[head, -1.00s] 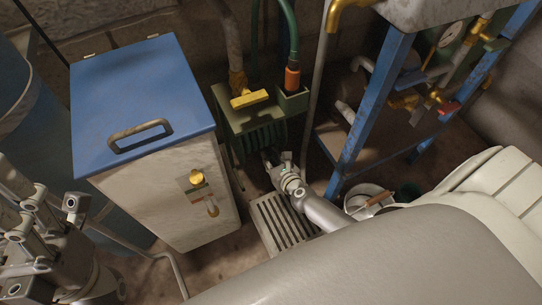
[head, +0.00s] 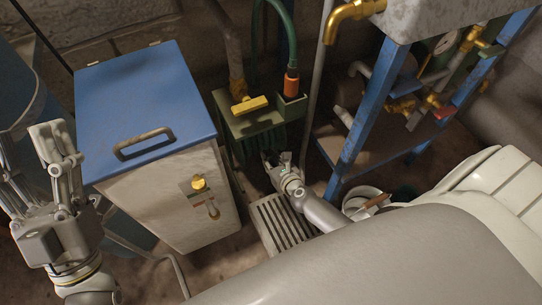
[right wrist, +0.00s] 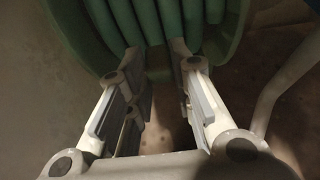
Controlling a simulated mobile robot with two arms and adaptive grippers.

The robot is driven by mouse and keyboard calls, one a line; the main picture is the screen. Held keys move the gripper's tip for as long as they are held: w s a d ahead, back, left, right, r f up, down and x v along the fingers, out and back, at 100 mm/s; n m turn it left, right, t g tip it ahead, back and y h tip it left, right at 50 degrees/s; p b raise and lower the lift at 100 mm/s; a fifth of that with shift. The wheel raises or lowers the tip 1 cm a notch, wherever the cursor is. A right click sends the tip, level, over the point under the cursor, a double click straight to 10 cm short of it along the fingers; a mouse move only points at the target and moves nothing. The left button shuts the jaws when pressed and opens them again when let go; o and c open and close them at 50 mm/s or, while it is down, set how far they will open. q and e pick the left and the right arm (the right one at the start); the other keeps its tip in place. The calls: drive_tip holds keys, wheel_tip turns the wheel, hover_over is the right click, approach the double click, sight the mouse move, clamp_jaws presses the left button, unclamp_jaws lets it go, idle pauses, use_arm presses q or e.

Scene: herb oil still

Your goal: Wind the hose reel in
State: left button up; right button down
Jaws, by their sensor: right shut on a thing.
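The hose reel (head: 264,142) is green and sits low below a green bracket, mostly in shadow in the head view. Its wound green hose (right wrist: 175,20) fills the top of the right wrist view. My right gripper (head: 270,160) is at the reel's front. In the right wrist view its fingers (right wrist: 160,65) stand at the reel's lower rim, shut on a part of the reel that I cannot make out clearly. The hose end with an orange nozzle (head: 292,83) stands in a green holder. My left gripper (head: 32,165) is raised at the far left, open and empty.
A white cabinet with a blue lid (head: 145,100) stands left of the reel. A floor grate (head: 277,222) lies in front of it. A blue-legged stand (head: 372,115) with brass pipework is on the right. A white bucket (head: 362,197) stands by its foot.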

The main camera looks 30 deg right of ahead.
drive_tip(key=shift+w+d+r, duration=0.2)
drive_tip(key=shift+w+r, duration=0.25)
drive_tip(key=shift+r, duration=0.25)
drive_tip(key=c, duration=1.7)
unclamp_jaws()
drive_tip(key=o, duration=0.4)
drive_tip(key=shift+s+r, duration=0.1)
drive_tip(key=shift+s, duration=0.05)
drive_tip(key=shift+a+f, duration=0.1)
drive_tip(key=shift+f, duration=0.15)
drive_tip(key=shift+s, duration=0.15)
drive_tip(key=shift+s+a+r, duration=0.1)
drive_tip(key=shift+s+a, duration=0.05)
drive_tip(key=shift+s, duration=0.3)
drive_tip(key=v, duration=1.1)
